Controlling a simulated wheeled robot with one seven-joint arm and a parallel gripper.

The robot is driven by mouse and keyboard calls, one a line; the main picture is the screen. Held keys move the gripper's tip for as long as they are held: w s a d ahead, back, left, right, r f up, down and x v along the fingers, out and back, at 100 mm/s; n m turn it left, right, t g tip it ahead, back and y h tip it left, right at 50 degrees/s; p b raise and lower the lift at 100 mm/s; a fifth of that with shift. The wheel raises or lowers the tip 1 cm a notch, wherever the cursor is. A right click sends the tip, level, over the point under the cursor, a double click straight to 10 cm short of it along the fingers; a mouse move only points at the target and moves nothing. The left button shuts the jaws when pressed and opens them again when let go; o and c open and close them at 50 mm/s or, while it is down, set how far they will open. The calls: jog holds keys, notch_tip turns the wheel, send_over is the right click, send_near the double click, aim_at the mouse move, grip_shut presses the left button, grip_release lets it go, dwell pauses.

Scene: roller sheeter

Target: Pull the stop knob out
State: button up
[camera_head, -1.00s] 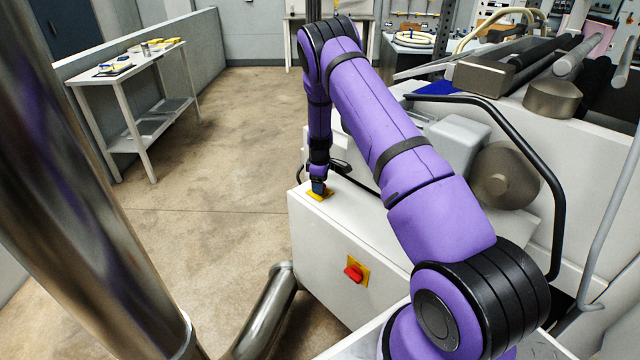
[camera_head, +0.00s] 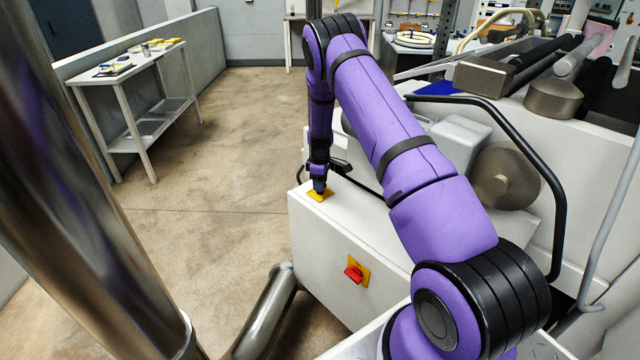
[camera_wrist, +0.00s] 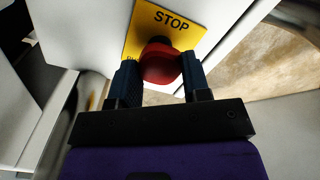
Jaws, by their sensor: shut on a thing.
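The red round stop knob (camera_wrist: 160,66) sits on a yellow plate (camera_wrist: 188,22) lettered STOP, in the wrist view. My gripper (camera_wrist: 160,75) has its two dark blue fingers on either side of the knob, shut on it. In the head view the yellow plate (camera_head: 318,195) lies on top of the white cabinet (camera_head: 335,235) near its far left corner. There my gripper (camera_head: 319,187) points down at the plate, and the knob is hidden by the fingers.
A red rotary switch (camera_head: 354,272) on a yellow plate is on the cabinet's front face. A black bent rail (camera_head: 515,150) and the roller machine (camera_head: 540,85) stand to the right. A white side table (camera_head: 135,80) stands far left, with open floor between.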

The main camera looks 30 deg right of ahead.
jog(key=o, duration=1.3)
jog(key=shift+r, duration=0.2)
jog(key=shift+r, duration=0.1)
notch_tip(320, 180, up, 7)
jog(key=shift+r, duration=0.15)
